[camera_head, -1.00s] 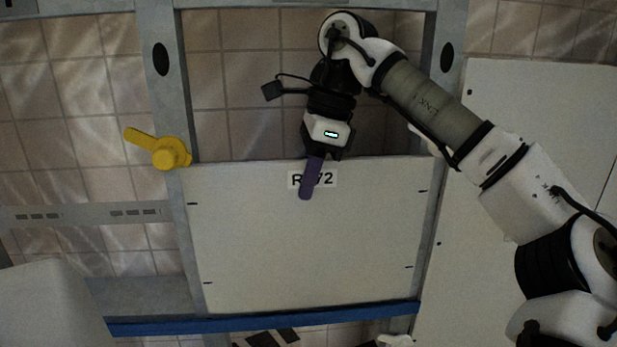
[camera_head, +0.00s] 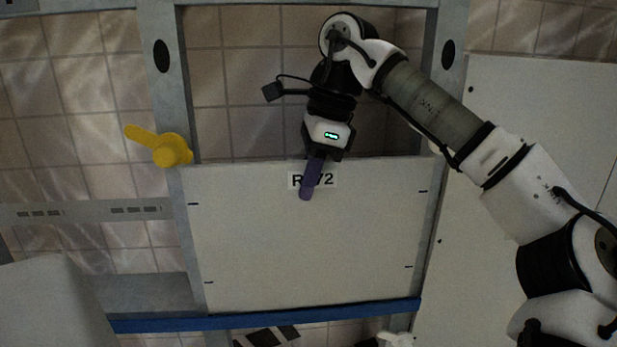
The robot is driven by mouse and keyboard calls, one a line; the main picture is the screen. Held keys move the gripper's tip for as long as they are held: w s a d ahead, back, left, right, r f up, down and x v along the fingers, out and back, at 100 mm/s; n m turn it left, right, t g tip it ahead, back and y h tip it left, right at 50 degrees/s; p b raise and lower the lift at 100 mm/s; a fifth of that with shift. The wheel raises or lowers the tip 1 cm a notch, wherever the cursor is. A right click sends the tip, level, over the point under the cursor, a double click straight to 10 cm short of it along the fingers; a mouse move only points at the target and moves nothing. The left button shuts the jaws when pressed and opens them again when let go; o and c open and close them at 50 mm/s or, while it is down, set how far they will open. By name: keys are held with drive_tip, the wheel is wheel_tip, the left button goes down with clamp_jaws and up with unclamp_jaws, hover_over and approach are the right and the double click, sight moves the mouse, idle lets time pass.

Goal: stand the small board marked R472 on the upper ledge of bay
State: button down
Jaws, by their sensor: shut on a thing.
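The white board (camera_head: 310,245) fills the lower part of the middle bay, upright between two grey posts. Its label (camera_head: 328,180) reads R, a hidden character, then 72 or part of it; a purple finger covers the middle. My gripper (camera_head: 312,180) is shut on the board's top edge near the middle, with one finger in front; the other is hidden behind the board. The board's lower edge is close above a blue ledge (camera_head: 270,318). I cannot tell whether it touches the ledge.
A yellow handle (camera_head: 170,150) sits on the left post (camera_head: 165,85) by the board's top left corner. Another white panel (camera_head: 540,130) stands right of the right post (camera_head: 447,85). A slotted grey rail (camera_head: 90,212) crosses at left. Dark pieces (camera_head: 268,338) lie below the ledge.

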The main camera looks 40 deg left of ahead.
drive_tip(key=shift+f, duration=0.95)
idle(2.3)
drive_tip(key=shift+w+a, duration=0.1)
drive_tip(key=shift+a, duration=0.05)
idle(0.4)
idle(0.5)
drive_tip(key=c, duration=1.4)
unclamp_jaws()
drive_tip(key=shift+f, duration=0.15)
drive_tip(key=shift+r, duration=0.2)
drive_tip(key=shift+r, duration=1.35)
